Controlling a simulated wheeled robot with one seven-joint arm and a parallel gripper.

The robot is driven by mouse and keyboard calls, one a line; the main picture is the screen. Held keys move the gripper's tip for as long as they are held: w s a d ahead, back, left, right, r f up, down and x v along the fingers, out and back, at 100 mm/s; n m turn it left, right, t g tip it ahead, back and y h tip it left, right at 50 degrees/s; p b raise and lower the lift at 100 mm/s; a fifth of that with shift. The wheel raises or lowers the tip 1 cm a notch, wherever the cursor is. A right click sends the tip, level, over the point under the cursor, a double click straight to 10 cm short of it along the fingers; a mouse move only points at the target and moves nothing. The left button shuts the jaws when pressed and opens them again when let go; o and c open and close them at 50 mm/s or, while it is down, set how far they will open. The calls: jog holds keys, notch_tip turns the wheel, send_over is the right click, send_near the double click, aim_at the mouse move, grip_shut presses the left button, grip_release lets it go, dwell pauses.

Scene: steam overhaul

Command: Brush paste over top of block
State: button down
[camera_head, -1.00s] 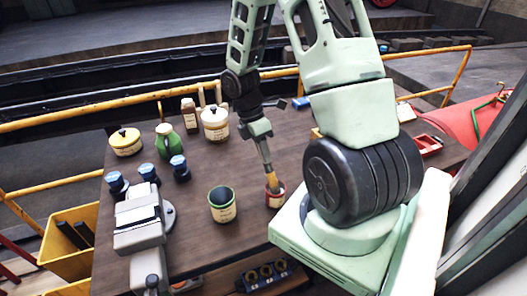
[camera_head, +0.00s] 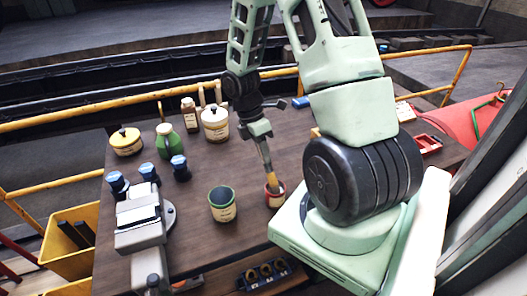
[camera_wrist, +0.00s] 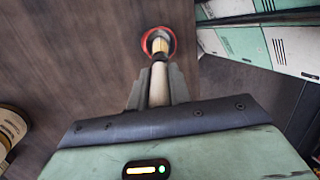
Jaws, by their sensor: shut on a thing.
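My gripper (camera_head: 260,140) is over the bench, shut on a brush (camera_head: 268,172) with a pale handle and a yellowish lower end. In the wrist view, my gripper (camera_wrist: 158,88) has its two fingers around the brush handle (camera_wrist: 158,92). The brush points down into a small red-rimmed pot (camera_head: 275,201), also seen in the wrist view (camera_wrist: 145,42). Its tip is inside the rim; the paste cannot be made out. A grey vise-like fixture (camera_head: 138,215) with a flat-topped block stands at the bench's front left, well left of my gripper. Which part is the task's block is unclear.
A green-lined pot (camera_head: 222,208) stands between the fixture and the red pot. Several blue-capped pieces (camera_head: 149,173), a green bottle (camera_head: 167,145), a yellow-lidded tin (camera_head: 125,144) and a cream jar (camera_head: 215,127) stand further back. A yellow rail (camera_head: 90,108) runs behind the bench.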

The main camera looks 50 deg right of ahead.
notch_tip(320, 180, up, 7)
jog(key=p, duration=0.7)
dwell(0.4)
jog(key=shift+s, duration=0.1)
dwell(0.6)
